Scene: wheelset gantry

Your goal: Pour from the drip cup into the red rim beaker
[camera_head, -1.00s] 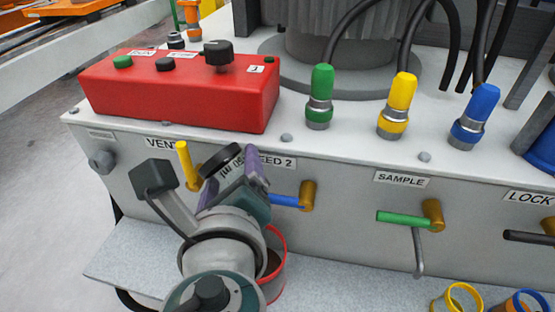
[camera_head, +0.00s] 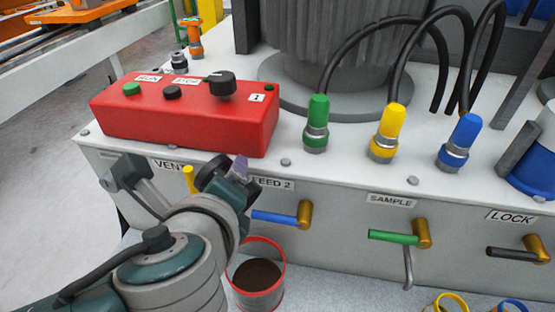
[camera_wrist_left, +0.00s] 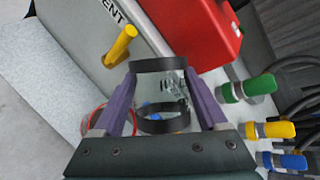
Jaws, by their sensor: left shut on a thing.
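My left gripper (camera_head: 232,180) is shut on the drip cup (camera_head: 212,172), in front of the panel near the FEED 2 label; mostly the cup's dark end shows there. In the left wrist view the cup (camera_wrist_left: 160,92) is clear with dark bands, between the purple fingers (camera_wrist_left: 161,112). The red rim beaker (camera_head: 258,298) stands on the ledge below and slightly right of the gripper, dark brown inside. Its red rim also shows partly behind a finger in the left wrist view (camera_wrist_left: 97,112). The cup is above the beaker and apart from it. My right gripper is not in view.
A red control box (camera_head: 185,125) sits on the machine's top. A blue lever (camera_head: 275,216), a green lever (camera_head: 393,237) and a yellow lever (camera_head: 189,180) project from the panel. A yellow-rimmed beaker (camera_head: 450,301) and a blue-rimmed one (camera_head: 512,305) stand at the bottom right.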

